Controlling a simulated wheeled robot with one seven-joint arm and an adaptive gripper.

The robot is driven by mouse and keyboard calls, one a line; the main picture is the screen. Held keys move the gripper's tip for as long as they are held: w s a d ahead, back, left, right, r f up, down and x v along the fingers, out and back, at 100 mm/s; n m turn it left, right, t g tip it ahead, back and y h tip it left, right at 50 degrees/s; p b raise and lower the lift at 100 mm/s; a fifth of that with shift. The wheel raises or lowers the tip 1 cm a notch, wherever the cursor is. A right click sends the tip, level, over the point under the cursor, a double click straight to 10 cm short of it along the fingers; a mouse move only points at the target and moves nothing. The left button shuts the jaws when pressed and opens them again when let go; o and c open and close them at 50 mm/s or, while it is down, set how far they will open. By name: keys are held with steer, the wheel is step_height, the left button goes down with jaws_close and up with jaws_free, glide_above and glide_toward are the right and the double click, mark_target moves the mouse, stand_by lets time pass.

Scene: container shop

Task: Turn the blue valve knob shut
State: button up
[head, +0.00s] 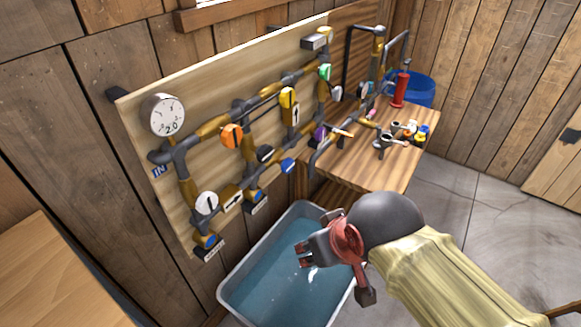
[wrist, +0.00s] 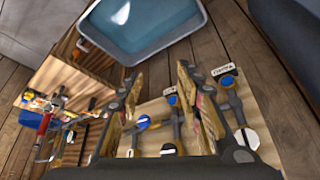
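A blue knob (head: 289,166) sits on the right part of the lower pipe run on the wooden pipe board (head: 150,125). Two more round blue parts show lower on the board, one at the bottom left (head: 207,240) and one near the middle (head: 256,197), each above a small label. In the wrist view, blue parts show at the right (wrist: 228,82), in the middle (wrist: 172,99) and lower left (wrist: 143,122). My gripper (head: 303,254) is over the water tub, apart from the board. In the wrist view its fingers (wrist: 160,76) are spread with nothing held.
A grey tub of water (head: 262,262) stands on the floor below the board. A wooden bench (head: 366,170) with tools, fittings and a red pump (head: 400,88) is at the board's right. A pressure gauge (head: 163,115), orange knob (head: 232,135) and white knob (head: 207,203) stick out from the board.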

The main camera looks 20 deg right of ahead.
steer(key=o, duration=0.4)
steer(key=d+f, duration=0.1)
steer(key=f, duration=0.1)
steer(key=d+f+m+g, duration=0.1)
steer(key=d+f, duration=0.1)
steer(key=d+f+m+b, duration=0.1)
steer(key=f, duration=0.1)
steer(key=shift+w+d+g+h, duration=0.1)
steer(key=shift+d+g+h, duration=0.1)
steer(key=shift+g+h, duration=0.15)
steer(key=shift+o, duration=0.2)
steer(key=f+m, duration=0.1)
steer(key=f, duration=0.1)
steer(key=f+m+g+y, duration=0.1)
steer(key=w+f+g+b, duration=0.1)
steer(key=f, duration=0.1)
steer(key=shift+d+f+m+y, duration=0.3)
steer(key=shift+d+m+y, duration=0.05)
steer(key=shift+d+m, duration=0.05)
steer(key=m+t+y+b, duration=0.2)
steer(key=m+t+y, duration=0.9)
steer(key=m, duration=1.1)
glide_toward(290, 167)
steer(key=w+a+t+h, duration=0.2)
steer(key=a, duration=0.1)
steer(key=b+x, duration=0.1)
steer(key=x, duration=0.6)
steer(key=shift+f+b, duration=0.15)
steer(key=shift+b, duration=0.15)
